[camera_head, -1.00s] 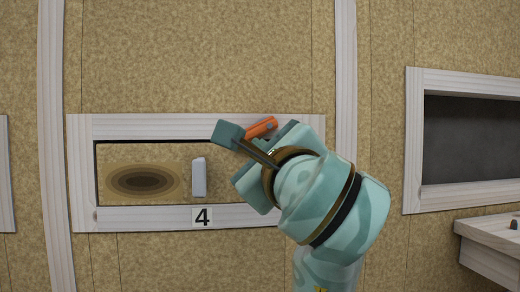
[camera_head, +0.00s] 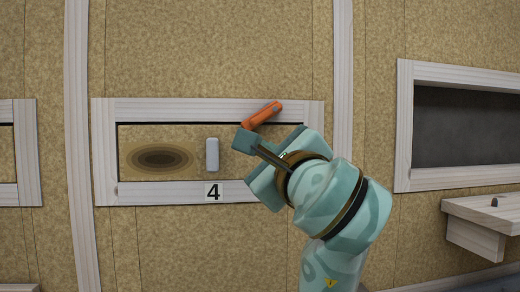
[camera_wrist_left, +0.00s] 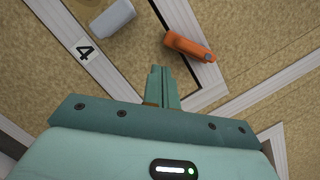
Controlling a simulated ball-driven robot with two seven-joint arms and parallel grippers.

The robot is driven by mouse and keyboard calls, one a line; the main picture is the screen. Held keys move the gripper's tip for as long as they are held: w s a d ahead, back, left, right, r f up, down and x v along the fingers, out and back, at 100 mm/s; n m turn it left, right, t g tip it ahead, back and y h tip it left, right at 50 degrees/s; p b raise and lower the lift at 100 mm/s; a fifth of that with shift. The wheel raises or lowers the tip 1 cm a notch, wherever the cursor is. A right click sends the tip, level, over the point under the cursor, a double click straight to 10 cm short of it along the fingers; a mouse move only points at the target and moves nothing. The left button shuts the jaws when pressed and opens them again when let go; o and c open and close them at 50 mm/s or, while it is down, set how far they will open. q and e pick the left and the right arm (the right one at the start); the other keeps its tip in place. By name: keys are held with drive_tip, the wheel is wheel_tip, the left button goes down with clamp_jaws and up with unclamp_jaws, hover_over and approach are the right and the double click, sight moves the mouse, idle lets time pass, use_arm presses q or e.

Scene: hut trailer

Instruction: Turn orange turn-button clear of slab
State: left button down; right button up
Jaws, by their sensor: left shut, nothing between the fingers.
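The orange turn-button (camera_head: 263,115) sits tilted on the top rail of a whitish wooden frame, its lower-left end reaching down toward the opening. It also shows in the left wrist view (camera_wrist_left: 190,47). The slab (camera_head: 132,138) fills the frame's opening and carries a dark oval knot pattern and a pale grey handle (camera_head: 212,154). My left gripper (camera_head: 243,139) is shut and empty, its tips just below the button's lower-left end. In the left wrist view the shut fingers (camera_wrist_left: 162,75) appear apart from the button. My right gripper is out of view.
A number 4 plate (camera_head: 213,192) is on the bottom rail. My arm hides the frame's lower right part. To the right are a framed dark opening (camera_head: 460,130) and a wooden shelf (camera_head: 475,240) with a small dark knob. Another frame (camera_head: 30,150) is at the left edge.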

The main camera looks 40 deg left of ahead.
use_arm(q)
drive_tip(key=f+b+v, duration=0.1)
drive_tip(key=b+v, duration=0.2)
drive_tip(key=v, duration=0.4)
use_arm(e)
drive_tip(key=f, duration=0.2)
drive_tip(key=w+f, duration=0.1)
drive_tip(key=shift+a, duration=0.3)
use_arm(q)
drive_tip(key=shift+s+d+r, duration=0.1)
drive_tip(key=shift+s, duration=0.1)
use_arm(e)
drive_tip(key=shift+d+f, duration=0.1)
